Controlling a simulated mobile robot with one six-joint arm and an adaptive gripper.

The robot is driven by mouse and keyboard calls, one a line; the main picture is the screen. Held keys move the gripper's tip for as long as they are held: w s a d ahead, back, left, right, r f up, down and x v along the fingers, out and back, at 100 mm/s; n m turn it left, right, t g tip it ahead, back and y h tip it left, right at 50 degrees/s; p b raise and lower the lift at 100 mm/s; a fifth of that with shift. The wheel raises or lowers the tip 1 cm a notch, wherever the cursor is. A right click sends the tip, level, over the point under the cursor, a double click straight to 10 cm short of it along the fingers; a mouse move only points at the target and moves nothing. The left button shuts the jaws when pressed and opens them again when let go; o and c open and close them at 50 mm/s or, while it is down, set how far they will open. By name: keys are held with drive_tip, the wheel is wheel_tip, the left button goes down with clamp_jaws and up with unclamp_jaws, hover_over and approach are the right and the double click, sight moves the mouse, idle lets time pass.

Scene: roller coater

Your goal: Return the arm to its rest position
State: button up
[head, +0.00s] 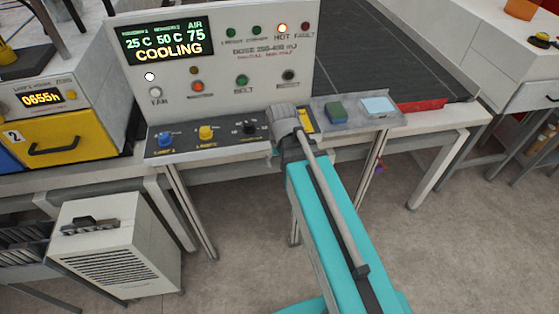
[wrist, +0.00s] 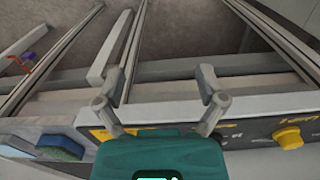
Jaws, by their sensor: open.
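My gripper (wrist: 160,82) shows in the wrist view with its two grey fingers spread apart and nothing between them. Beyond the fingers are the front edge of the control panel and grey frame legs. In the head view my teal arm reaches up to the sloped control panel (head: 222,137), and its grey end covers part of the panel right of the black knob (head: 250,127). The gripper's fingers cannot be made out there. The yellow knob (head: 206,132) also shows in the wrist view (wrist: 288,138), right of the gripper.
The upright display (head: 168,42) reads COOLING, with the HOT lamp (head: 282,28) lit. A green block (head: 336,111) and a pale blue pad (head: 378,106) lie on the ledge to the right. A white vented unit (head: 115,247) stands at lower left. Floor at right is clear.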

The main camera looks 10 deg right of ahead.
drive_tip(key=shift+n, duration=0.5)
drive_tip(key=s+d+f+b, duration=0.1)
drive_tip(key=s+d+b, duration=0.1)
drive_tip(key=s, duration=0.1)
drive_tip(key=shift+f, duration=0.4)
